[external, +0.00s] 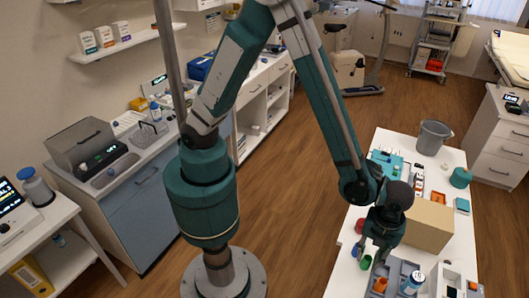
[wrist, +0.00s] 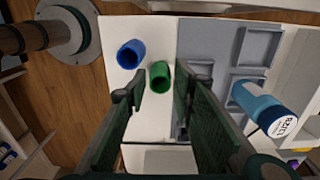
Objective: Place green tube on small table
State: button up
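The green tube (wrist: 160,75) stands on the white table top, its open end facing the wrist camera. It also shows in the external view (external: 366,262), just below my gripper (external: 374,248). In the wrist view my gripper (wrist: 157,92) is open and empty, with its fingers on either side of the tube's near end. The tube appears slightly beyond the fingertips; contact is not visible. Two white tables show: the long one (external: 342,281) under my gripper and a smaller one (external: 52,222) at the left. I cannot tell which is the small table.
A blue tube (wrist: 131,54) stands close left of the green one. A grey compartment tray (wrist: 200,62) with a blue-white bottle (wrist: 264,107) lies right. A cardboard box (external: 428,224) and grey bucket (external: 433,137) are farther back.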

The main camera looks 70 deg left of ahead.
notch_tip(320, 180, up, 10)
jog(key=shift+r, duration=0.15)
dwell(0.6)
dwell(0.6)
jog(key=w+a+r+n+t, duration=0.1)
jog(key=w+a+r+n, duration=0.1)
jog(key=a+r+n, duration=0.45)
jog(key=w+a+r+n+t+h, duration=0.15)
jog(key=a+r, duration=0.25)
jog(key=a, duration=0.6)
jog(key=w+a+r+n, duration=0.2)
jog(key=a+r+n, duration=0.25)
jog(key=a, duration=0.45)
jog(key=s+a+r+n+t, duration=0.1)
jog(key=s+a+r+n, duration=0.1)
jog(key=a, duration=0.6)
jog(key=s+a+r+n+t+y, duration=0.1)
jog(key=s+a+r+n+t, duration=0.1)
jog(key=s+a+n, duration=0.2)
jog(key=s+a+r+n+t, duration=0.1)
jog(key=s+a+r+n, duration=0.1)
jog(key=a+n, duration=0.6)
jog(key=s+a, duration=0.1)
jog(key=a, duration=0.3)
jog(key=shift+s+a+t, duration=0.3)
jog(key=shift+s+t, duration=0.05)
jog(key=shift+s, duration=0.05)
